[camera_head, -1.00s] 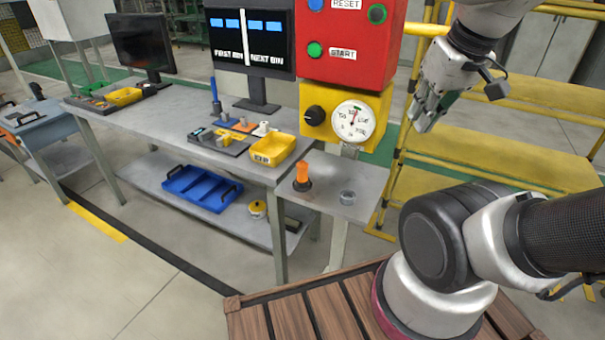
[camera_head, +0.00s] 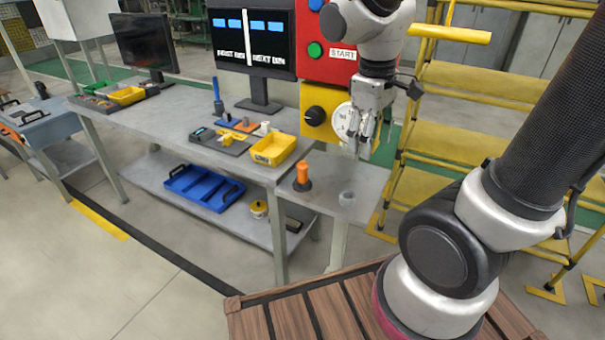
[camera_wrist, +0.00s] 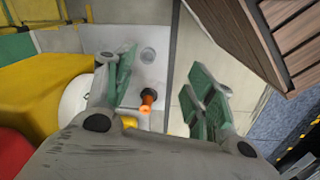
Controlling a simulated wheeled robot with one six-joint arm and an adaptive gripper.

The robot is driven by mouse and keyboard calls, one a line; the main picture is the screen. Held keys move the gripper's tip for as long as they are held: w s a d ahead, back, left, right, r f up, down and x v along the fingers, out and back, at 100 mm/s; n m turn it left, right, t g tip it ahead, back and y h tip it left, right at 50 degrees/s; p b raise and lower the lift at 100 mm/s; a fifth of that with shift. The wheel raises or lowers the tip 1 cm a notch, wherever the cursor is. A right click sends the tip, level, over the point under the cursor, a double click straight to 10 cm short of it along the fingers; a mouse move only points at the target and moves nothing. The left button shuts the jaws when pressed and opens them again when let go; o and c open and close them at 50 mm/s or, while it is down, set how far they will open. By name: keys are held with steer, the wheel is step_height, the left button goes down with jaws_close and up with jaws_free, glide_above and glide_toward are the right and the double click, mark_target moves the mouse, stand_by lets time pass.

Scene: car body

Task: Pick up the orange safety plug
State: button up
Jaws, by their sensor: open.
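The orange safety plug (camera_head: 302,172) stands upright in a dark base on the small grey side table (camera_head: 330,207). In the wrist view the plug (camera_wrist: 147,98) shows below, between the fingers and nearer the left one. My gripper (camera_head: 360,150) hangs fingers down above the right part of the side table, higher than the plug and to its right. It is open and empty. In the wrist view its green-padded fingers (camera_wrist: 166,95) are spread wide apart. A round grey socket (camera_head: 346,198) sits on the side table to the right of the plug.
A yellow box with a gauge and black knob (camera_head: 315,115) stands behind the side table, with a red START panel (camera_head: 325,70) above it. A workbench (camera_head: 170,122) with a yellow bin (camera_head: 273,150) adjoins on the left. Yellow rails (camera_head: 470,130) are on the right.

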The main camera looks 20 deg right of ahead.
steer(key=w+a+f+n+h, duration=0.1)
steer(key=w+a+f+n, duration=0.8)
steer(key=n, duration=0.5)
steer(key=n+t, duration=0.2)
steer(key=n, duration=0.9)
glide_above(302, 162)
steer(key=s, duration=0.1)
steer(key=shift+s+a+r+y, duration=0.1)
steer(key=shift+a+r+y, duration=0.2)
steer(key=shift+a, duration=0.05)
steer(key=shift+n, duration=0.3)
steer(key=x, duration=0.7)
steer(key=shift+s+d+f, duration=0.1)
steer(key=shift+f, duration=0.2)
steer(key=shift+c, duration=0.3)
jaws_close()
steer(key=shift+r, duration=0.2)
